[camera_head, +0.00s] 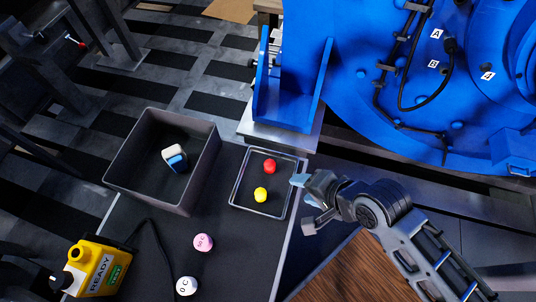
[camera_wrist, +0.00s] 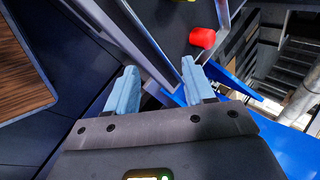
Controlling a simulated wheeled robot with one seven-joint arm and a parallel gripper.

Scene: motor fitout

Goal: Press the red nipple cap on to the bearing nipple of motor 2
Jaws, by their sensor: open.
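The red nipple cap (camera_head: 270,166) lies in a shallow tray (camera_head: 234,203) on the dark table. It also shows in the wrist view (camera_wrist: 203,38), ahead of and to the right of my fingers. My gripper (camera_head: 299,197) is open and empty, just right of the tray's right edge; its light blue fingertips show apart in the wrist view (camera_wrist: 158,88). The blue motor (camera_head: 350,100) stands at the upper right with "A" and "B" labels on it. I cannot make out its bearing nipple or a motor number.
A yellow cap (camera_head: 261,195) shares the tray. A grey bin (camera_head: 127,184) holds a blue and white item (camera_head: 174,158). A pink knob (camera_head: 203,242), a white knob (camera_head: 186,286) and a yellow "READY" device (camera_head: 98,268) stand nearer. A blue bracket (camera_head: 290,112) rises behind the tray.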

